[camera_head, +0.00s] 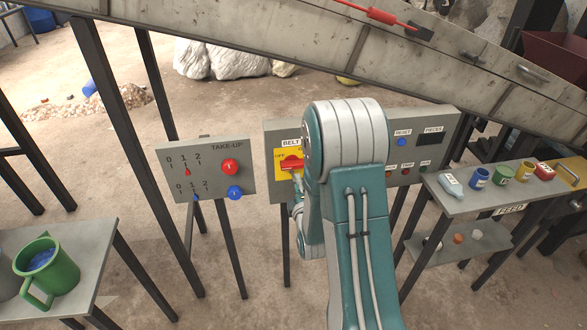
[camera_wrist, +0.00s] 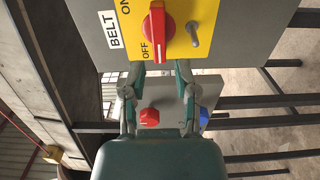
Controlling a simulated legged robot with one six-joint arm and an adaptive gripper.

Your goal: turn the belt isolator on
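The belt isolator is a red rotary handle (camera_wrist: 157,32) on a yellow plate (camera_wrist: 208,12) marked ON and OFF, beside a BELT label. In the wrist view, its long grip ends beside the OFF mark. In the head view, the red handle (camera_head: 291,164) shows just left of my arm, which hides part of the plate. My gripper (camera_wrist: 159,72) is open, with its two fingers apart and nothing between them that I can make out. The fingertips are near the handle's OFF end; whether they touch the panel is unclear.
A metal pin (camera_wrist: 194,35) sticks out beside the handle. The TAKE-UP panel (camera_head: 213,181) stands to the left with red and blue knobs. The sloping chute (camera_head: 330,45) crosses above.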

